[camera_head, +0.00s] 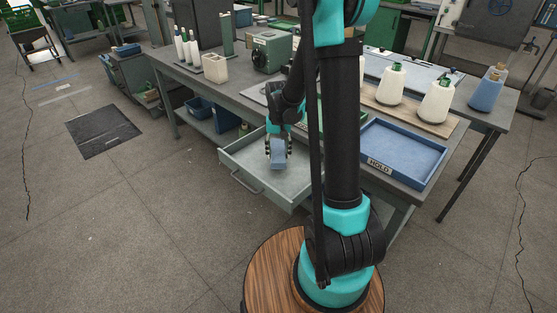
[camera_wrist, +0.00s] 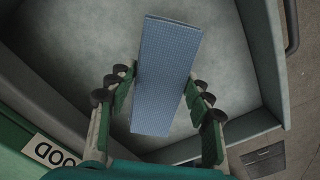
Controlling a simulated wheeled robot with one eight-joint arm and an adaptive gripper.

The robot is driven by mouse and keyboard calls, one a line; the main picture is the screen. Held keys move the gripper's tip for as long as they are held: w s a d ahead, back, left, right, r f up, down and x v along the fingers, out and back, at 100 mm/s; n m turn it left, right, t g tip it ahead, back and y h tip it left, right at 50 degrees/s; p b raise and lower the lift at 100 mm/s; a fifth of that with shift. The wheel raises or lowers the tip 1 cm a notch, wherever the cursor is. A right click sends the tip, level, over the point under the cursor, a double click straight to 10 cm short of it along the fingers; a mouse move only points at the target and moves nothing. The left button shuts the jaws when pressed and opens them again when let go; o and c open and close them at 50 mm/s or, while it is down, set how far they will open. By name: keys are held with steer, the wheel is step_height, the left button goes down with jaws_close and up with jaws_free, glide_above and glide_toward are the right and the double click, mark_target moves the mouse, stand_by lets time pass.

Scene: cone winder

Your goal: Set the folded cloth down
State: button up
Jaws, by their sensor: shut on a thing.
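The folded cloth is a blue, finely checked block. It shows in the head view (camera_head: 278,155) and fills the middle of the wrist view (camera_wrist: 165,75). My gripper (camera_head: 277,145) points down with its fingers on either side of the cloth, shut on it; the fingers also show in the wrist view (camera_wrist: 160,95). The cloth hangs below the fingertips within the outline of an open grey drawer (camera_head: 240,160). I cannot tell whether its lower end touches the drawer floor. No other object shows in the visible part of the drawer (camera_wrist: 225,65).
The drawer juts out from the grey workbench (camera_head: 205,72). A blue HOLD tray (camera_head: 405,150) is on the bench at right, beyond my arm. A green tray edge with a GOOD label (camera_wrist: 52,152) is at lower left in the wrist view. Yarn cones (camera_head: 436,100) stand on a board behind.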

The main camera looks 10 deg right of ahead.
mark_target(279, 153)
steer(key=shift+f, duration=1.9)
steer(key=shift+f, duration=0.15)
steer(key=o, duration=1.1)
step_height(279, 153, up, 12)
steer(key=shift+s, duration=0.2)
steer(key=s+d+f+t, duration=0.1)
steer(key=s, duration=0.5)
steer(key=s+d+f+n+t, duration=0.1)
steer(key=s+d, duration=0.1)
steer(key=s, duration=0.5)
steer(key=s+d+f+t, duration=0.1)
steer(key=s+t, duration=0.1)
steer(key=s, duration=0.5)
steer(key=shift+s+d+n, duration=0.2)
steer(key=shift+d+n, duration=0.1)
steer(key=shift+n, duration=0.1)
